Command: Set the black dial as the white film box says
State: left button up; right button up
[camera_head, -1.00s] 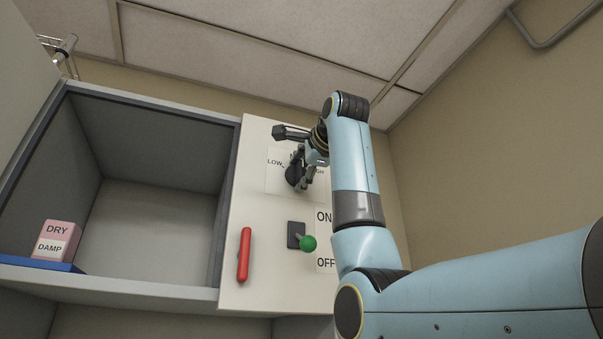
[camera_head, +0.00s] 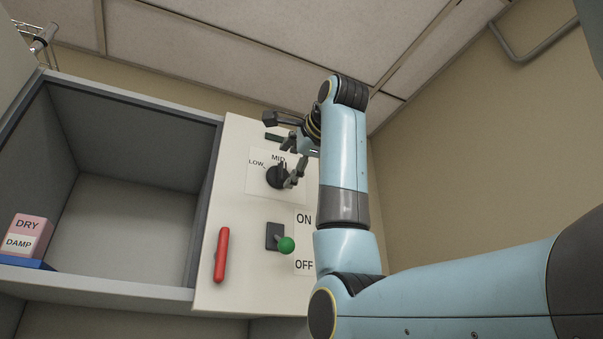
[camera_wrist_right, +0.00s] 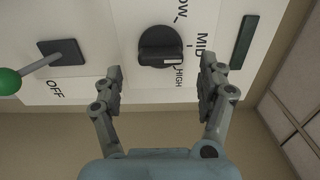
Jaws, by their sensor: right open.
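The black dial (camera_head: 275,177) is on the pale front panel, on a white plate marked LOW, MID and, in the right wrist view, HIGH. In that view the dial (camera_wrist_right: 158,45) has a raised ridge lying roughly toward MID, with a white mark at that end. My right gripper (camera_head: 291,163) is open at the dial. In its wrist view the two fingers of the gripper (camera_wrist_right: 162,72) are apart, with the dial just beyond and between them; I cannot tell whether they touch it. I see no box with a dial setting on it. My left gripper is not in view.
Below the dial are a green-knobbed lever (camera_head: 286,245) between ON and OFF labels and a red handle (camera_head: 221,255). An open grey bay (camera_head: 125,225) lies left. A pink block marked DRY (camera_head: 28,224) and a white DAMP face (camera_head: 20,243) stand above a blue base (camera_head: 24,262).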

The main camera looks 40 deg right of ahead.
jog(key=v, duration=0.7)
jog(key=shift+s, duration=0.15)
jog(key=shift+f, duration=0.1)
